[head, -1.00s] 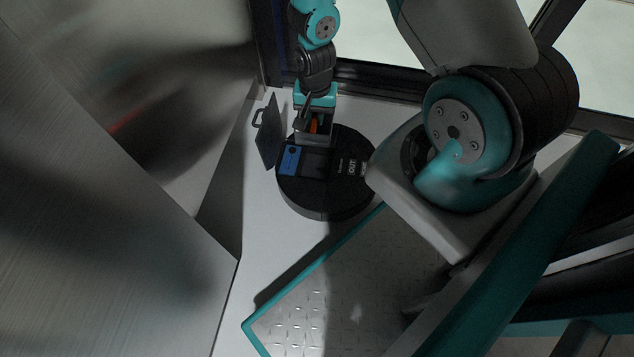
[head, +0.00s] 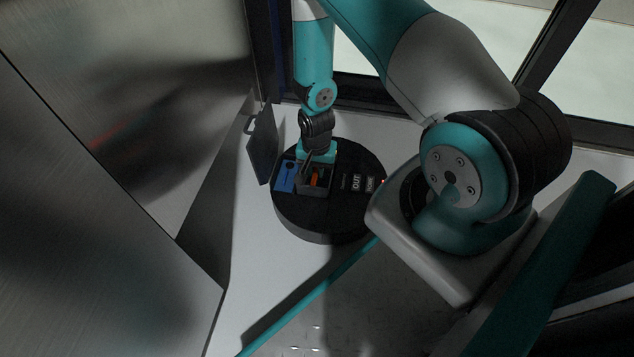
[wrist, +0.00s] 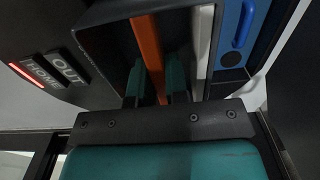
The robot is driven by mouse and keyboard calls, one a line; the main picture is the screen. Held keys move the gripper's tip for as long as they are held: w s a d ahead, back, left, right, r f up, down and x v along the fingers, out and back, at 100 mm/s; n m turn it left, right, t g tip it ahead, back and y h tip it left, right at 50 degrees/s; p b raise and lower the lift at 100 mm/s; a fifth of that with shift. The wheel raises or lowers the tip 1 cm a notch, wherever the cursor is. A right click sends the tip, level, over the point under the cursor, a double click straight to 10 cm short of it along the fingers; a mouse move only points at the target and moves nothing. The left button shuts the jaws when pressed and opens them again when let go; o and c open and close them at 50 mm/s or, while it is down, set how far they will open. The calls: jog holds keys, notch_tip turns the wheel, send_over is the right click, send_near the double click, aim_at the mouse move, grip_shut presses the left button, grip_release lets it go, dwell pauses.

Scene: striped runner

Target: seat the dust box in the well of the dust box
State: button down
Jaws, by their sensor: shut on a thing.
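The dust box (head: 325,185) is a dark grey open-topped box with an orange rib (wrist: 148,45) across its inside. My gripper (wrist: 154,88) has its two teal fingers shut on this rib, one on each side. In the head view my gripper (head: 312,163) points down into the box. The box is at the well of the round black robot vacuum (head: 305,222), beside the blue part. The well is hidden under the box, and I cannot tell how deep the box sits in it.
The blue part (head: 284,176) with a handle lies just left of the box; it also shows in the wrist view (wrist: 238,30). A dark raised lid (head: 262,147) stands at the vacuum's left edge. The OUT button (head: 356,183) and HOME button (head: 370,185) are right. White floor lies around.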

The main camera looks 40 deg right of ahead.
notch_tip(320, 180, down, 5)
jog(key=b, duration=0.2)
jog(key=shift+r+b, duration=0.2)
jog(key=shift+b, duration=0.15)
jog(key=shift+r, duration=0.15)
jog(key=c, duration=1.1)
grip_release()
